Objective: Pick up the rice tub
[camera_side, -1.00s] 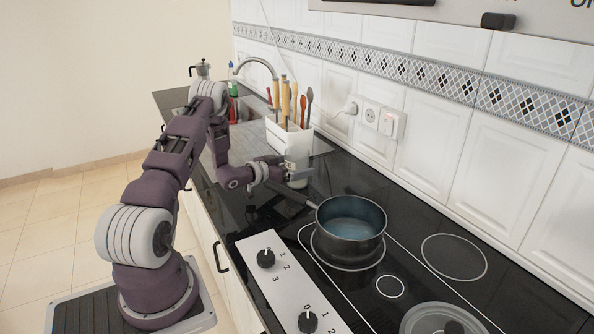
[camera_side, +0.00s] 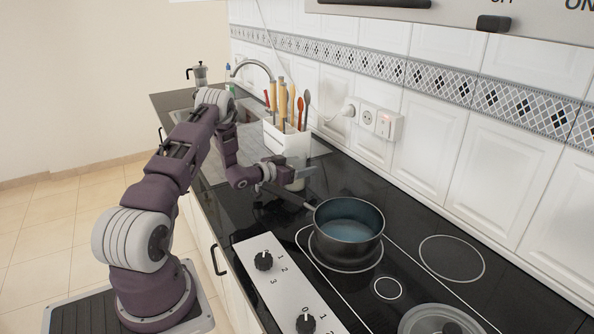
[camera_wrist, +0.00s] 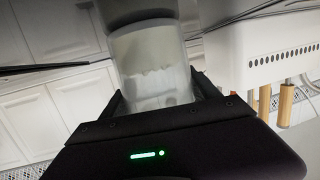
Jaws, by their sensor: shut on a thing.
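The rice tub (camera_wrist: 150,62) is a translucent container with white contents in its lower part. In the wrist view it stands between the two fingers of my gripper (camera_wrist: 163,98), which is shut on it. In the side view the gripper (camera_side: 294,176) is over the black counter, in front of the white utensil holder and left of the pot. The tub (camera_side: 299,164) shows only in small part there, pale against the holder. I cannot tell from the side view whether its base touches the counter.
A blue-lined pot (camera_side: 348,225) stands on the hob close to the right, its handle pointing at the gripper. The white utensil holder (camera_side: 289,146) is just behind. Wall sockets (camera_side: 367,119) are behind right. Control knobs (camera_side: 264,261) are in front.

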